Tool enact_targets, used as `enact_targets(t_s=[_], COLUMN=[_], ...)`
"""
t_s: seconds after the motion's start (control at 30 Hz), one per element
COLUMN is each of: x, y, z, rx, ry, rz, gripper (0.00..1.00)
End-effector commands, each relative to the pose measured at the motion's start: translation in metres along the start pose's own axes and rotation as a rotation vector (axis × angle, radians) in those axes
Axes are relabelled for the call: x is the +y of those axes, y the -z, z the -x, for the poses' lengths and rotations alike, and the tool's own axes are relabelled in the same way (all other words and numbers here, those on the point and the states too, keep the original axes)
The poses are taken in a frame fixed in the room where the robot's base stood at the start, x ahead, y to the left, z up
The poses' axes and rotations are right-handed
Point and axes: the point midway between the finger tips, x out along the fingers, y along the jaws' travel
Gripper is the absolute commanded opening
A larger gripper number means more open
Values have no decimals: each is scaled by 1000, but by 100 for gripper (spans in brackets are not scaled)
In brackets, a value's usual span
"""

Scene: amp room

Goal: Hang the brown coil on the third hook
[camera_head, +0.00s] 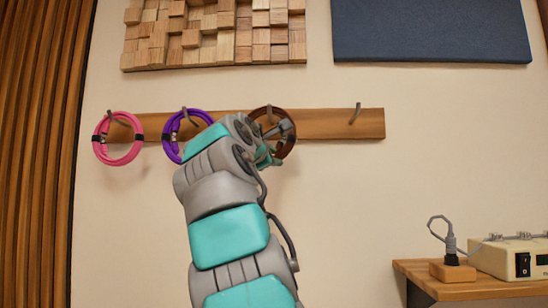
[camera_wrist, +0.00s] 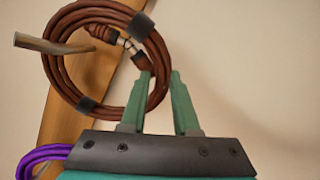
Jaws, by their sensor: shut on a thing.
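The brown coil (camera_head: 290,145) is at the third hook (camera_head: 270,113) on the wooden rail, partly hidden by my arm in the head view. In the wrist view, the brown coil (camera_wrist: 62,85) shows as a bundled cable ring with dark straps and metal plugs. The hook (camera_wrist: 40,43) starts inside the ring and crosses in front of its strand, so the ring appears to be around the hook. My gripper (camera_wrist: 160,76) is shut on the side of the coil, with its green fingers at the strand. In the head view, my gripper (camera_head: 270,157) is at the coil's lower part.
A pink coil (camera_head: 97,140) hangs on the first hook and a purple coil (camera_head: 168,135) on the second. The rightmost hook (camera_head: 356,113) is empty. A wooden shelf (camera_head: 470,290) with a cream device (camera_head: 505,258) juts out at the lower right. The wall below the rail is clear.

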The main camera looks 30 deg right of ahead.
Motion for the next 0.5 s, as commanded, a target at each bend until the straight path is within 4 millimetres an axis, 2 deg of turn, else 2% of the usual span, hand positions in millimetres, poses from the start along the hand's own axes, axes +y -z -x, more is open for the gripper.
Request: enact_targets(t_s=[0.17,0.2,0.43,0.5], x=[1,1,0,0], y=[0,0,0,0], z=[0,0,0,0], rx=[-1,-1,0,0], ry=[-1,-1,-1,-1], rz=[0,0,0,0], gripper=[0,34,60,64])
